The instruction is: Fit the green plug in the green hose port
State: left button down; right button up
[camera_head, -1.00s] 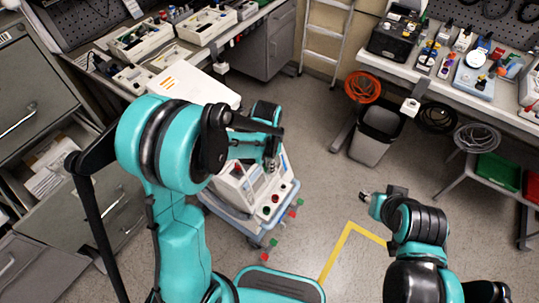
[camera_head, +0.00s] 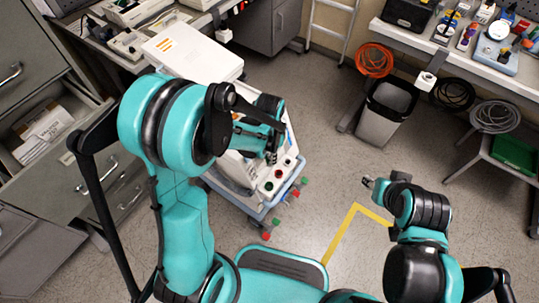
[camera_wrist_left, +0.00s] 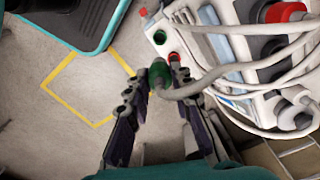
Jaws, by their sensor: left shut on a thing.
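The green plug (camera_wrist_left: 159,73) sits between the fingertips of my left gripper (camera_wrist_left: 158,78) in the left wrist view, with a pale hose running off to the right. My left gripper is shut on it. The green hose port (camera_wrist_left: 160,37) is a dark green round on the white pump panel, just above the plug in that view and apart from it. In the head view the green port (camera_head: 268,186) is nearest the front of the panel, and my left gripper (camera_head: 271,156) is over the panel's back part. My right gripper (camera_head: 368,182) is over open floor; its fingers are too small to judge.
A red port (camera_wrist_left: 174,57) is close beside the plug, and a black port (camera_head: 288,161) is farther back. Pale hoses (camera_wrist_left: 235,77) loop across the right. Red and green knobs (camera_head: 266,236) stick out from the cart. Open floor lies to the right.

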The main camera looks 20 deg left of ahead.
pick_arm(q)
jog(key=shift+f+b, duration=2.5)
jog(key=shift+f, duration=5.85)
jog(key=c, duration=1.3)
grip_release()
jog(key=shift+o, duration=0.2)
